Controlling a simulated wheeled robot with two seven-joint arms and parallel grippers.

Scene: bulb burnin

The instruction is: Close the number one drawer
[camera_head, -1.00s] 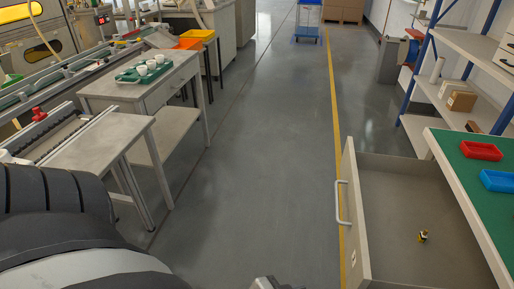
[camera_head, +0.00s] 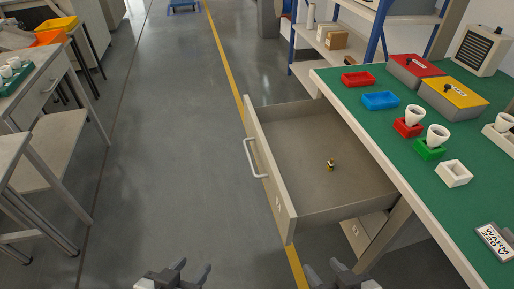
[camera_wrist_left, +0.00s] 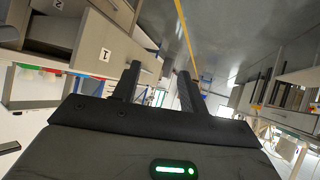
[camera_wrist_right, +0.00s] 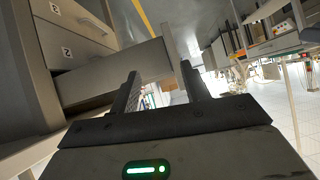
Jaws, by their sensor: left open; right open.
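A grey drawer (camera_head: 320,150) stands pulled out from under the green-topped bench in the head view. Its front panel (camera_head: 266,165) carries a pale bar handle (camera_head: 255,158). In the left wrist view a drawer front bears the label 1 (camera_wrist_left: 104,55); it looks like this open drawer. A small yellow-and-black item (camera_head: 330,165) lies inside. My left gripper (camera_head: 193,270) is open and empty, low in front and left of the drawer. My right gripper (camera_head: 322,270) is open and empty, nearer than the drawer's front corner. Neither touches the drawer.
The green bench top (camera_head: 400,135) holds red and blue trays, lidded boxes and white cups. A blue-framed shelf (camera_head: 330,40) stands behind. The floor (camera_head: 175,130) left of the drawer is clear; tables line the left.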

